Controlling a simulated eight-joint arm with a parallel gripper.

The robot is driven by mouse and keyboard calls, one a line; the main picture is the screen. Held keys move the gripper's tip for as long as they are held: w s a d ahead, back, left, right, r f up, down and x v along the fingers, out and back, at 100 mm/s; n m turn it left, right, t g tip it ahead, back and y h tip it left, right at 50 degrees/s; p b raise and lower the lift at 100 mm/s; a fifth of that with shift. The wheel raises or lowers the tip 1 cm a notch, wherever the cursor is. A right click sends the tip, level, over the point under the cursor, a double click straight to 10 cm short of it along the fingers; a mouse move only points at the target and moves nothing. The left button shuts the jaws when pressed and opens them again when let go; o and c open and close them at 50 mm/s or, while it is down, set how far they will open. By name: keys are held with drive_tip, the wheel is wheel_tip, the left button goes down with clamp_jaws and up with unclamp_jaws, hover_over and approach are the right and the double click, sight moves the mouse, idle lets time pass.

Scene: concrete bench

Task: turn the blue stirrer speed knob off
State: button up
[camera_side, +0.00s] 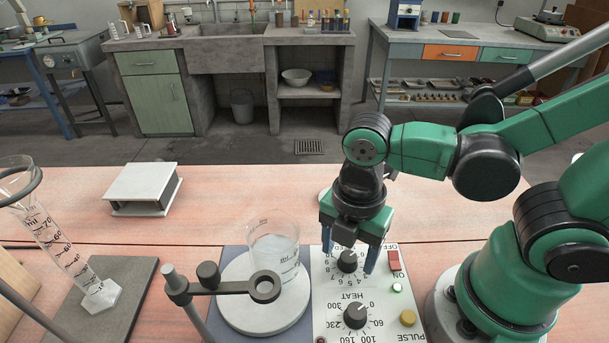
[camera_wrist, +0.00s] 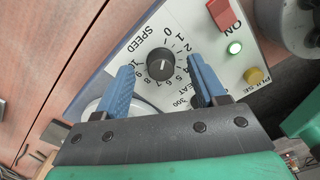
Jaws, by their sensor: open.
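The stirrer (camera_side: 232,262) has a blue body with a white control panel (camera_side: 335,282). Its speed knob (camera_wrist: 161,64) is black with a pale pointer line, inside a printed number scale marked SPEED; the exact setting is hard to read. The knob also shows in the side view (camera_side: 348,262), between my fingers. My gripper (camera_side: 349,257) is open, its two blue fingers pointing down on either side of the speed knob. In the wrist view the fingertips (camera_wrist: 160,68) flank the knob with visible gaps. I cannot tell how high they are above the panel.
A black heat knob (camera_side: 356,315), a red switch (camera_side: 393,260), a lit green lamp (camera_side: 397,288) and a yellow button (camera_side: 408,317) share the panel. A beaker (camera_side: 274,250) stands on the round plate behind a clamp ring (camera_side: 265,286). A graduated cylinder (camera_side: 55,245) leans at left.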

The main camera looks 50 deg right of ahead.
sight(349, 256)
drive_tip(key=shift+r, duration=2.55)
drive_tip(key=w+d+r+m+t, duration=0.2)
drive_tip(key=w+d+m+t, duration=0.5)
drive_tip(key=m, duration=1.3)
drive_tip(key=shift+w+d, duration=0.3)
drive_tip(key=shift+w, duration=0.3)
